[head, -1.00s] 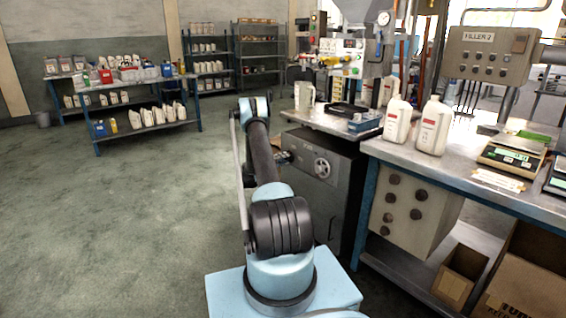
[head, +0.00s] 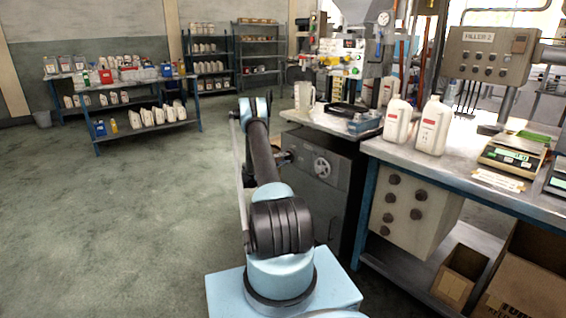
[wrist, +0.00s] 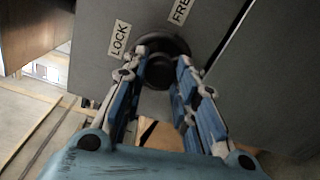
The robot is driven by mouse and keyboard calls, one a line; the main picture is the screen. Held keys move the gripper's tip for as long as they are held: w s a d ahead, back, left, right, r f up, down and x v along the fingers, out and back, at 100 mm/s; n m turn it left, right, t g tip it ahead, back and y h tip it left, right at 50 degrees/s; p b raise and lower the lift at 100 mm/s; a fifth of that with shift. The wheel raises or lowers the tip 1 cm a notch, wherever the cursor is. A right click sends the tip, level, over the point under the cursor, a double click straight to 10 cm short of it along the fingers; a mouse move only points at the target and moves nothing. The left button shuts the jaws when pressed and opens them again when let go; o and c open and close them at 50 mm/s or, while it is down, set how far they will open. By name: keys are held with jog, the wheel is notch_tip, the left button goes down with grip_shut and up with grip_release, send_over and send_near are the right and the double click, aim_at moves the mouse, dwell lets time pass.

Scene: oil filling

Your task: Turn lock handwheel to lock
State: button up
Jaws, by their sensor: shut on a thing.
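In the wrist view, the dark round lock handwheel (wrist: 160,71) sits on a grey panel just below two white labels. The LOCK label (wrist: 119,38) is to its upper left and the FREE label (wrist: 181,9) to its upper right. My gripper (wrist: 160,62) has its two blue-padded fingers on either side of the handwheel and is shut on it. The fingers hide parts of its rim, and no pointer on it can be made out. In the head view, my arm reaches toward the left side of the grey cabinet (head: 345,180).
A steel workbench (head: 465,180) with white bottles (head: 432,127) and scales stands at right. A shelf table (head: 140,128) with bottles stands back left. The floor at left is clear.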

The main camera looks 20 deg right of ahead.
jog(key=o, duration=1.1)
jog(key=shift+f, duration=0.1)
jog(key=shift+a, duration=0.1)
jog(key=v, duration=1.2)
